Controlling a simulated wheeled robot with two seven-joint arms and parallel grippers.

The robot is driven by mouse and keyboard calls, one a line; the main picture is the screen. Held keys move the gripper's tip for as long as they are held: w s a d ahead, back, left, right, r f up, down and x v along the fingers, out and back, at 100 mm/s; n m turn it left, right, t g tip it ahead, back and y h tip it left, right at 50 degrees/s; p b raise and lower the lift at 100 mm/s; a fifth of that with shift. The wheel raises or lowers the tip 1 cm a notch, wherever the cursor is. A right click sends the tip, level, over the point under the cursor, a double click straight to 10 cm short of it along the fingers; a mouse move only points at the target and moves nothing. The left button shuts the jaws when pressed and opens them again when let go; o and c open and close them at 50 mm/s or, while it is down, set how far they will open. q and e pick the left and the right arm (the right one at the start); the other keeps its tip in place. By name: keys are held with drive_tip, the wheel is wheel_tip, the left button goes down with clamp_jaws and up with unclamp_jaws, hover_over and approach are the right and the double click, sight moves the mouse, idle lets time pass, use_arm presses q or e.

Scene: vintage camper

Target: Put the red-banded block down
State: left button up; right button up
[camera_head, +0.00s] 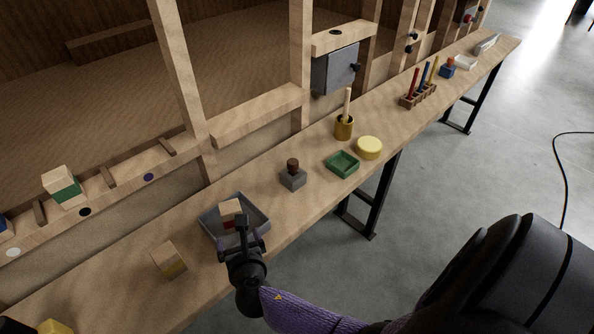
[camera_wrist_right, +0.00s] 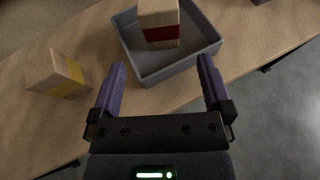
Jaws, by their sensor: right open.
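The red-banded block (camera_head: 230,214) stands in a grey tray (camera_head: 210,228) on the wooden bench. It is pale wood with a dark red band, and it also shows in the right wrist view (camera_wrist_right: 159,32), inside the tray near its far side. My right gripper (camera_head: 241,236) is at the near side of the tray. In the right wrist view its two purple fingers (camera_wrist_right: 162,78) are wide apart with nothing between them, and the block is beyond the fingertips. The gripper hides part of the tray in the head view. My left gripper is not in view.
A yellow-banded block (camera_head: 167,262) stands left of the tray. A grey stamp-like piece (camera_head: 293,178), a green tray (camera_head: 342,165), a yellow round lid (camera_head: 369,147) and a brass cup (camera_head: 344,127) stand to the right. A green-banded block (camera_head: 64,188) sits on the shelf behind.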

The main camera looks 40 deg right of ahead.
drive_tip(key=s+f+m+g+y, duration=0.3)
drive_tip(key=s+f+m+g, duration=0.4)
drive_tip(key=s+f+m, duration=0.85)
drive_tip(key=s+f+m+g, duration=0.2)
drive_tip(key=s+m, duration=0.5)
drive_tip(key=s, duration=0.4)
drive_tip(key=s+d+f+m+g+y, duration=0.1)
drive_tip(key=s+f+m+g, duration=0.2)
drive_tip(key=s, duration=0.8)
wheel_tip(320, 180, down, 2)
drive_tip(key=m, duration=0.3)
drive_tip(key=shift+s+d+f+m, duration=0.2)
drive_tip(key=shift+s+f+m, duration=0.05)
drive_tip(key=shift+s+m, duration=0.1)
